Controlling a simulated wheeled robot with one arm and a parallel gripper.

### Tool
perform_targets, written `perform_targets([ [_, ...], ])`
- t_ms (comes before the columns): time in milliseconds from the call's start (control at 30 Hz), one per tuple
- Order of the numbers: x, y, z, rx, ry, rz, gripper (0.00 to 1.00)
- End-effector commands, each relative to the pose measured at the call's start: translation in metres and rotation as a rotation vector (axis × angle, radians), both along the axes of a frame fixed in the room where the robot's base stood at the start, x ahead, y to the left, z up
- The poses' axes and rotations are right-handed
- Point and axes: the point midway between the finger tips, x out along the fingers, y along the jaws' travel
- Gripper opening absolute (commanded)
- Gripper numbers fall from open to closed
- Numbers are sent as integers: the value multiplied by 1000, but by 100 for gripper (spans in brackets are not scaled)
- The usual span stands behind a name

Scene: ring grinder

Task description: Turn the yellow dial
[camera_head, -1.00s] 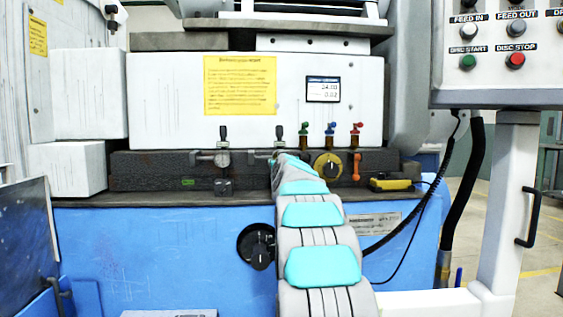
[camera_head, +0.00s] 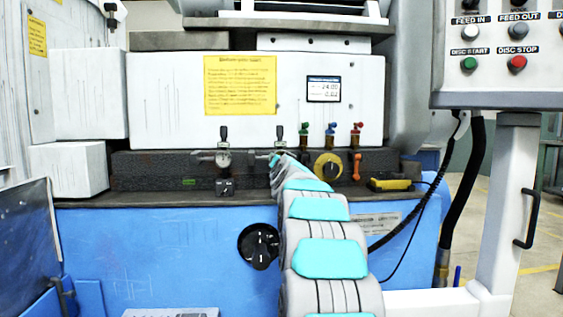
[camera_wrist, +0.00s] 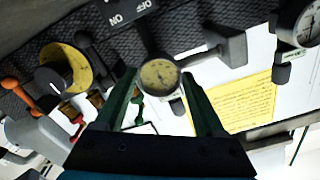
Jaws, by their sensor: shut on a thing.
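The yellow dial (camera_head: 328,166) is a round yellow knob with a dark centre on the black machine ledge, just right of my arm's end in the head view. In the wrist view the yellow dial (camera_wrist: 82,68) is at the left, outside my fingers and apart from them. My gripper (camera_wrist: 159,76) has its two green fingers on either side of a small round gauge (camera_wrist: 160,78) with a yellowish face, and is shut on it. In the head view my arm hides the fingers and most of that gauge.
A second gauge (camera_head: 223,160) is left of my arm; it also shows in the wrist view (camera_wrist: 304,24). Small green, blue and red valves (camera_head: 330,137) stand above the yellow dial. An orange handle (camera_head: 356,166) and a yellow-black device (camera_head: 390,184) lie to its right.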

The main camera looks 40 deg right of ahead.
Motion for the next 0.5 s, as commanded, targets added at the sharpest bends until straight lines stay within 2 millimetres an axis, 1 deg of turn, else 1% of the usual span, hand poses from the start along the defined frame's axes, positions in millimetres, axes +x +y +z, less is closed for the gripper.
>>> perform_targets([
  [200, 0, 0, 2, 90, -59, -1, 16],
  [500, 0, 0, 2, 144, -93, -1, 16],
])
